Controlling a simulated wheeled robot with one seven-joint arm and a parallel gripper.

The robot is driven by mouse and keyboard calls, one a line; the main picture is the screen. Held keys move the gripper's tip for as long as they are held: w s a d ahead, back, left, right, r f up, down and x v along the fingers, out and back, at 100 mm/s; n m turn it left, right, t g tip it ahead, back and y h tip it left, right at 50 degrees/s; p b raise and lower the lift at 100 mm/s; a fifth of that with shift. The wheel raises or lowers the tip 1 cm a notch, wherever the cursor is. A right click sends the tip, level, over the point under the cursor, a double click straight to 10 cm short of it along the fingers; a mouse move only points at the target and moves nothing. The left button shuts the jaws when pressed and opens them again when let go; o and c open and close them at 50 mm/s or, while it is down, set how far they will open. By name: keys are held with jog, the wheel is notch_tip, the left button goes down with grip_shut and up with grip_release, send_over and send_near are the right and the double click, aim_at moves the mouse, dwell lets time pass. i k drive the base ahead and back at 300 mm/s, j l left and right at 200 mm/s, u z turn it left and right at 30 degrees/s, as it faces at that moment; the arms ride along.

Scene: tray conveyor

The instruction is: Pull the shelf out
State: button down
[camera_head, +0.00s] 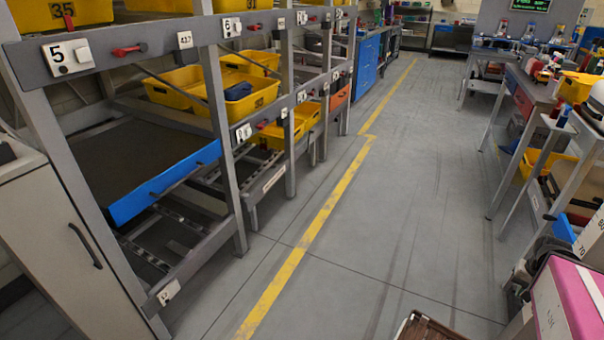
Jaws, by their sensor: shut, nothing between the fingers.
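A shelf with a blue front edge (180,178) and a flat dark top is in the left rack, at the middle level. Its top looks bare. The blue front stands a little out past the rack's grey posts, and a small dark handle (163,190) shows on it. My gripper is not in this view, so its place relative to the shelf cannot be told.
The grey rack (222,110) holds yellow bins (240,98) at several levels. Empty roller rails (165,240) lie below the shelf. A grey cabinet (60,260) stands at left. Workbenches (535,95) and a pink box (565,310) are at right.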

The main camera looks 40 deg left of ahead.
aim_at(127, 164)
jog(key=u, duration=2.85)
